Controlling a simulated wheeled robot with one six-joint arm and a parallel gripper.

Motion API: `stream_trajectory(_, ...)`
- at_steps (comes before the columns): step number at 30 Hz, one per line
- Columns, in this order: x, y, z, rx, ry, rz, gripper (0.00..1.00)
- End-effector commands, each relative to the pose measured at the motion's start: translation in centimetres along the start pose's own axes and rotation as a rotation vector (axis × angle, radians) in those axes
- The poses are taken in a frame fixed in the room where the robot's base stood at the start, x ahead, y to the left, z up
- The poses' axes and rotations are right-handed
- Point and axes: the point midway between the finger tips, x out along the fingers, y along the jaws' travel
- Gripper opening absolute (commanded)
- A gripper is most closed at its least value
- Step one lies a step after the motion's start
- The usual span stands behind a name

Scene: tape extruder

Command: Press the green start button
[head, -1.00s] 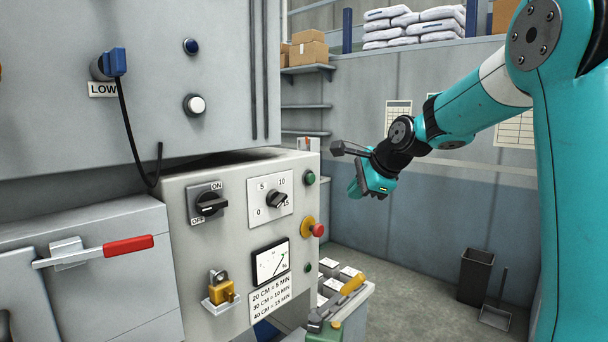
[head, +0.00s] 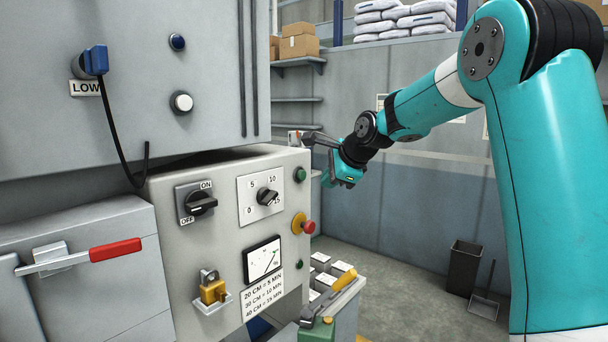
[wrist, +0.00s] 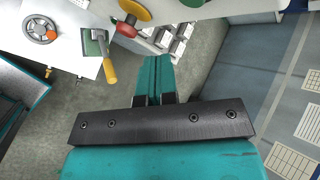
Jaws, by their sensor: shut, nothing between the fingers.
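The grey control panel (head: 222,245) stands in the middle of the head view. A round green button (head: 300,174) sits near the upper right edge of its front, above the red emergency button (head: 308,227) on its yellow collar. A smaller green button or lamp (head: 299,264) sits lower on the same edge. My gripper (head: 328,179) is to the right of the upper green button, apart from it in the picture; the depth between them is hard to judge. In the wrist view my gripper's fingers (wrist: 160,76) are together and empty, with the red button (wrist: 126,29) above left.
The panel also carries a black ON/OFF switch (head: 201,204), a dial (head: 267,196), a gauge (head: 263,260) and a yellow padlock (head: 213,288). A cart with a yellow-handled tool (head: 337,291) stands below right. A bin (head: 464,268) stands on the open floor.

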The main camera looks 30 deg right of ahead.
Motion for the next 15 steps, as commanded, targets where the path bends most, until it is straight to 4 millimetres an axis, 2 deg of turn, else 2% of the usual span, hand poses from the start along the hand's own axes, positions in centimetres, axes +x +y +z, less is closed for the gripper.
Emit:
stream_trajectory(6,1.6,-1.4,1.4,0.000,-0.001,0.001,0.00)
stream_trajectory(15,2.5,-1.8,1.8,0.001,0.000,0.000,0.00)
